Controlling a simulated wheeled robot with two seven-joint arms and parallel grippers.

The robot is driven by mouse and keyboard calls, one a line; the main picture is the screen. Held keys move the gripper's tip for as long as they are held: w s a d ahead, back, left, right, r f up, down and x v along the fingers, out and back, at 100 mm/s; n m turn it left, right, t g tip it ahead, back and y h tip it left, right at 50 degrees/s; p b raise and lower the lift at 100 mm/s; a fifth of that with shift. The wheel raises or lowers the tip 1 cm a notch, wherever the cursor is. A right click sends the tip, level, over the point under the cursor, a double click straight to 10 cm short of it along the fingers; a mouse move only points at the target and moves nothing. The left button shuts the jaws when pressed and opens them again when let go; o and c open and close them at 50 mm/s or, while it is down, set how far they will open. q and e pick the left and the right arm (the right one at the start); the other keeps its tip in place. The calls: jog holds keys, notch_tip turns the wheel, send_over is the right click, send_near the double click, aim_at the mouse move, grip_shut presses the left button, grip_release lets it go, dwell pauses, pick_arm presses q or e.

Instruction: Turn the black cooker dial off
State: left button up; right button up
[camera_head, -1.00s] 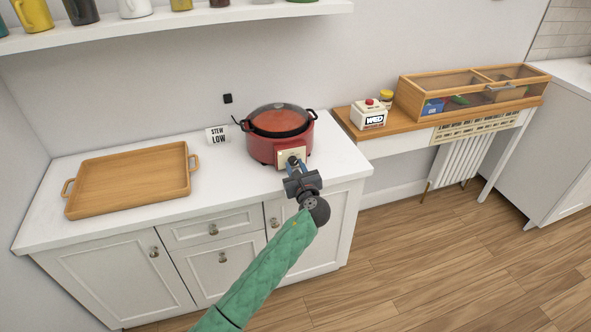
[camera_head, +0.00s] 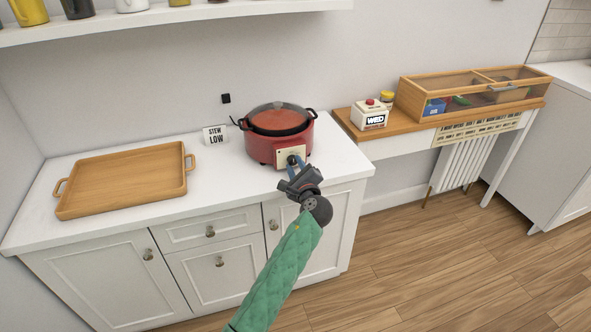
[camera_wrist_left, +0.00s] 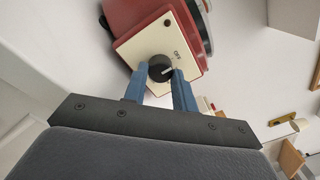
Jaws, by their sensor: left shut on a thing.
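The red cooker (camera_head: 262,146) stands on the white counter with a clear lid on top; reddish stew shows inside. Its cream control panel (camera_head: 281,158) faces front and carries the black dial (camera_head: 291,160). In the left wrist view the black dial (camera_wrist_left: 160,70) has a white pointer line, and "OFF" is printed on the panel (camera_wrist_left: 150,47) near it. My left gripper (camera_head: 294,165) is at the panel, its blue fingers (camera_wrist_left: 162,82) shut on the dial's sides. The fingers partly cover the dial in the head view. My right gripper is not in view.
A "STEW LOW" card (camera_head: 216,135) stands left of the cooker. A wooden tray (camera_head: 122,207) lies at the counter's left. A white box with a red button (camera_head: 370,115) and a wooden glass-topped case (camera_head: 402,105) stand on the side shelf. The counter front is clear.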

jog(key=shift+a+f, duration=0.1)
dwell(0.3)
pick_arm(q)
jog(key=o, duration=1)
jog(key=shift+c, duration=0.2)
jog(key=b+v, duration=0.1)
jog(key=v, duration=0.6)
jog(key=shift+s, duration=0.4)
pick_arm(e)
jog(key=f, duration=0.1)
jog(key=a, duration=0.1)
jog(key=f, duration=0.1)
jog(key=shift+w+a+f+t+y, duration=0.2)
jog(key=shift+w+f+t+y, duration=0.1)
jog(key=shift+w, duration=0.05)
pick_arm(q)
jog(key=shift+d, duration=0.1)
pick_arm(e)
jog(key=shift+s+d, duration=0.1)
pick_arm(q)
jog(key=shift+n, duration=0.3)
